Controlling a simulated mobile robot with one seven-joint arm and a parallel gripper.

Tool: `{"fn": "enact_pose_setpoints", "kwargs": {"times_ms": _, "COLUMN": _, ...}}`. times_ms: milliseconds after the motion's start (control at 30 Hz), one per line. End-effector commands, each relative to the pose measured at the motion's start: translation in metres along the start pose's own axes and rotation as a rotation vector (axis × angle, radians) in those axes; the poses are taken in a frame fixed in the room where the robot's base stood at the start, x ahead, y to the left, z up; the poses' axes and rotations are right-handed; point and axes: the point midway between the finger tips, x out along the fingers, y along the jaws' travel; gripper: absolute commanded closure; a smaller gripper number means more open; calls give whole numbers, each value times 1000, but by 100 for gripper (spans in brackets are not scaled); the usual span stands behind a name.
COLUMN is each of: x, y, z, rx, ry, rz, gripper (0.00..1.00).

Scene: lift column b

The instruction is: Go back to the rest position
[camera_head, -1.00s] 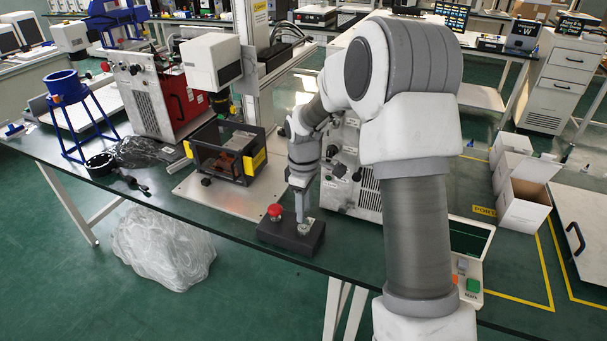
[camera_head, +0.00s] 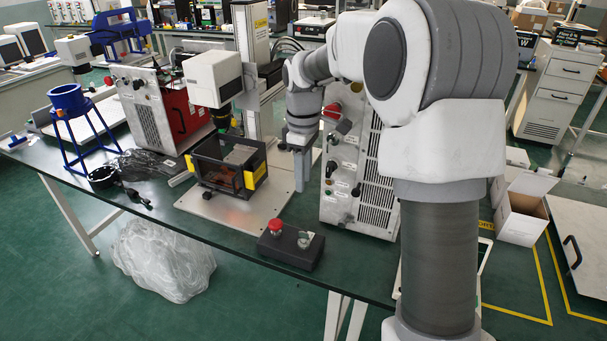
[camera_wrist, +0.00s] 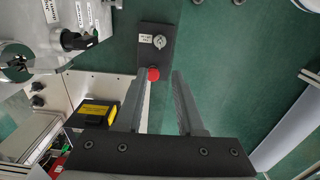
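My gripper (camera_head: 300,184) hangs fingers down above the workbench, behind and above a dark control box (camera_head: 290,255). In the wrist view its two grey fingers (camera_wrist: 162,76) are spread with an empty gap between them. The box carries a red button (camera_head: 276,226) and a key switch (camera_head: 305,238). The box also shows beyond the fingertips in the wrist view (camera_wrist: 153,61); the fingers do not touch it. My arm stays extended over the bench.
A white panelled unit (camera_head: 351,205) with knobs stands right of my gripper. A dark-framed fixture with yellow ends (camera_head: 256,167) sits on a metal plate (camera_head: 244,219) to its left. A camera-like head (camera_head: 212,77) hangs above it.

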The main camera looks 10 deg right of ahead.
Motion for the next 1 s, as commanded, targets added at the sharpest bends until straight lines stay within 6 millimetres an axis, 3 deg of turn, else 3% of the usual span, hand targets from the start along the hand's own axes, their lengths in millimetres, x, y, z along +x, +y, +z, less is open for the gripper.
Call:
{"fn": "enact_pose_setpoints", "kwargs": {"times_ms": 167, "x": -3, "y": -2, "z": 1, "rx": 6, "ry": 1, "rz": 5, "gripper": 62}}
{"fn": "enact_pose_setpoints", "kwargs": {"times_ms": 333, "x": -30, "y": -19, "z": 11, "rx": 75, "ry": 14, "rz": 48, "gripper": 62}}
{"fn": "enact_pose_setpoints", "kwargs": {"times_ms": 700, "x": -101, "y": -96, "z": 66, "rx": 396, "ry": 118, "rz": 185, "gripper": 62}}
{"fn": "enact_pose_setpoints", "kwargs": {"times_ms": 1000, "x": -124, "y": -162, "z": 114, "rx": 667, "ry": 265, "rz": 245, "gripper": 62}}
